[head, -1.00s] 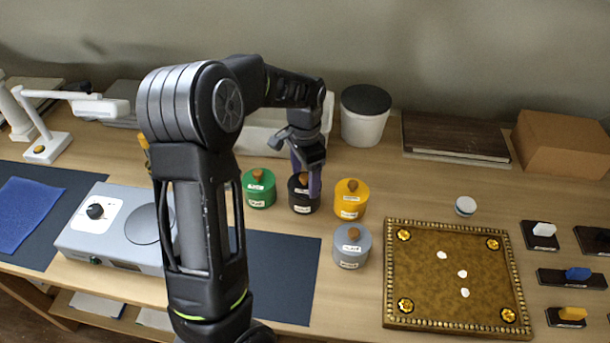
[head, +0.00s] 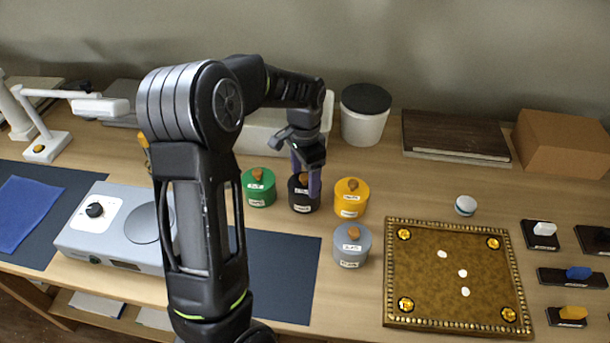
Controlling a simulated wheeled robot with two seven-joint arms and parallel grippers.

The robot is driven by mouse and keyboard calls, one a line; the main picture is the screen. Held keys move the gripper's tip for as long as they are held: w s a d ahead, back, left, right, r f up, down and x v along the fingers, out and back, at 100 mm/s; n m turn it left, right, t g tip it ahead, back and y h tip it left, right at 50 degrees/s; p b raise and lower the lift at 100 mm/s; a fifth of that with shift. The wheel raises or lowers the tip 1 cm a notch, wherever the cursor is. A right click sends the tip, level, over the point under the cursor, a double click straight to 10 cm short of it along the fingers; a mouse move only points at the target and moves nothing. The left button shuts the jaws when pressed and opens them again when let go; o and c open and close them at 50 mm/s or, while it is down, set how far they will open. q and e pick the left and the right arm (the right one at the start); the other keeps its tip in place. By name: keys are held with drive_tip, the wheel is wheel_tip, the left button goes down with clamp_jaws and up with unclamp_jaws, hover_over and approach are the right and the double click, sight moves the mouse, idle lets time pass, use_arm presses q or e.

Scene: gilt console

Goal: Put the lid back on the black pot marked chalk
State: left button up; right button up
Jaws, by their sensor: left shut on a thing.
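The black pot (head: 303,201) stands on the table between a green pot (head: 259,192) and a yellow pot (head: 351,203). Its front carries a white label, too small to read. Its lid with a brown knob (head: 303,179) sits at the top of the pot; I cannot tell whether it is fully seated. My left gripper (head: 306,182) points down over the black pot, its purple fingers around the knob and shut on it. My right gripper is not in view.
A grey pot (head: 351,246) stands in front of the yellow one. A gold-edged board (head: 455,285) lies at right, with a small white round item (head: 465,205) behind it. A white tub with a black lid (head: 365,115) stands behind. A grey device (head: 110,235) is at left.

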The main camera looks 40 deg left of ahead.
use_arm(q)
drive_tip(key=o, duration=1.4)
drive_tip(key=shift+r, duration=0.15)
drive_tip(key=shift+r+p, duration=2.5)
drive_tip(key=shift+r, duration=0.9)
clamp_jaws()
drive_tip(key=shift+f, duration=0.3)
